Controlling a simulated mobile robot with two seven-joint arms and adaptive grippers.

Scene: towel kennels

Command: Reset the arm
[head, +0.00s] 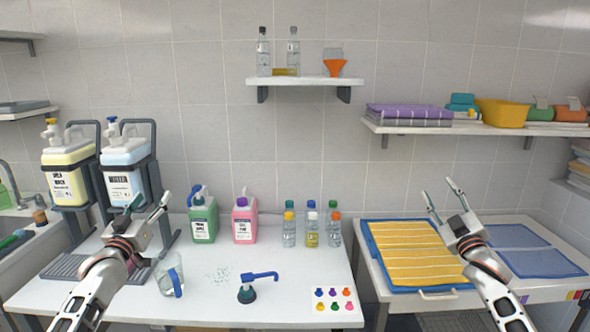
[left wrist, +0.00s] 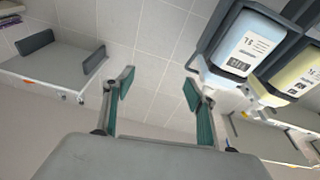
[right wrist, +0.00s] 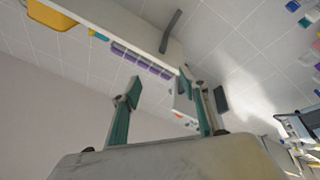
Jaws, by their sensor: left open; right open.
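My left gripper (head: 150,204) is raised above the left part of the white counter, pointing up, open and empty. Its parted fingers also show in the left wrist view (left wrist: 158,98). My right gripper (head: 444,198) is raised over the right table, in front of the yellow striped towel (head: 408,250), also open and empty. Its parted fingers show in the right wrist view (right wrist: 165,105). The towel lies flat on a blue mat (head: 376,258). Neither gripper touches anything that I can see.
Jugs in dark stands (head: 68,175) are behind my left gripper. A shelf (head: 470,128) holds a purple towel (head: 410,112) and yellow bin (head: 503,112).

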